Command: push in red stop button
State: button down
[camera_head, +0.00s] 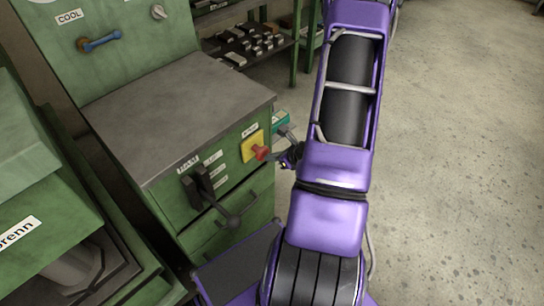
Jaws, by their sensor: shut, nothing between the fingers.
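The red stop button (261,152) sits on a yellow plate (250,146) on the side of the green cabinet (226,172), just below its grey top. My gripper (283,161) is shut and empty, small and dark in this view. Its tip is close to the right side of the red button. I cannot tell whether it touches the button or how far in the button is. Part of the gripper is hidden behind my purple arm.
A black lever (210,196) with a ball end sticks out of the cabinet to the left of the button. A grey tabletop (180,110) tops the cabinet. A shelf (250,45) with metal parts stands behind. The floor (455,150) at the right is clear.

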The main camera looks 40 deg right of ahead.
aim_at(258, 150)
jog(key=shift+w, duration=0.1)
jog(key=shift+w+a+b, duration=0.25)
jog(key=shift+w+b, duration=0.45)
jog(key=shift+w, duration=0.25)
